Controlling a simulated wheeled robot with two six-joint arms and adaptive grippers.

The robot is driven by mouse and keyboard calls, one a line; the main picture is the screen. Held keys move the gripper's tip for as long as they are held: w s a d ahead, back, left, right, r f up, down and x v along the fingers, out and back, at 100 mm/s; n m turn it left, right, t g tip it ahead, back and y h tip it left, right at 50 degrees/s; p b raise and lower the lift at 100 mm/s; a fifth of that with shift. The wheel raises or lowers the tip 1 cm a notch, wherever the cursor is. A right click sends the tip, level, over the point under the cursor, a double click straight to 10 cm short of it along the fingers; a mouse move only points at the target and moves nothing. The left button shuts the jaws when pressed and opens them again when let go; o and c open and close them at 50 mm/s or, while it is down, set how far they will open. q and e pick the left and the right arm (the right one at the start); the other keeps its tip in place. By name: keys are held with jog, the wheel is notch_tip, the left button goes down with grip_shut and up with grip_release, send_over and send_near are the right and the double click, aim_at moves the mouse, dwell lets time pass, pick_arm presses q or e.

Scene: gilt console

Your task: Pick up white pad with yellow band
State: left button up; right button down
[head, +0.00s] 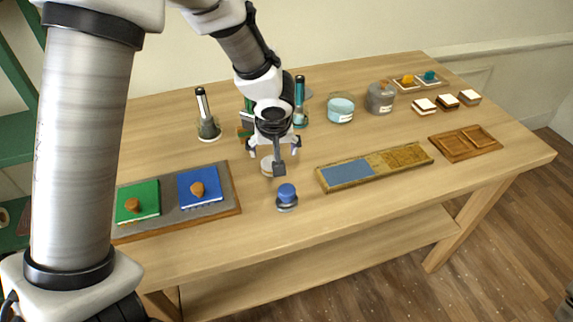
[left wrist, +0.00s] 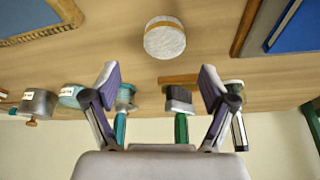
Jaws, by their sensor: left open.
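The white pad with a yellow band (head: 267,166) is a short round piece on the wooden table, partly hidden by my left gripper in the head view. It also shows whole in the left wrist view (left wrist: 165,40), top middle, with the thin yellow band near its upper edge. My left gripper (head: 273,153) is above and around the pad's area in the head view, pointing down. In the left wrist view its two fingers (left wrist: 158,76) are spread wide with nothing between them, and the pad lies beyond their tips. My right gripper is not in view.
A grey board (head: 175,217) with green and blue blocks lies left, a long tray (head: 327,182) right. Bare table surrounds the pad.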

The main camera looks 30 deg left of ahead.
aim_at(271, 161)
pick_arm(q)
jog(key=shift+s+a+f, duration=0.25)
jog(key=shift+s+f, duration=0.2)
jog(key=shift+f, duration=0.1)
jog(key=shift+a+f, duration=0.15)
jog(key=shift+f, duration=0.15)
jog(key=x, duration=0.2)
jog(key=w+x, duration=0.1)
jog(key=x, duration=0.2)
jog(key=shift+w, duration=0.15)
jog(key=shift+s+r, duration=0.2)
jog(key=shift+s, duration=0.05)
jog(key=shift+c, duration=0.4)
jog(key=c, duration=1)
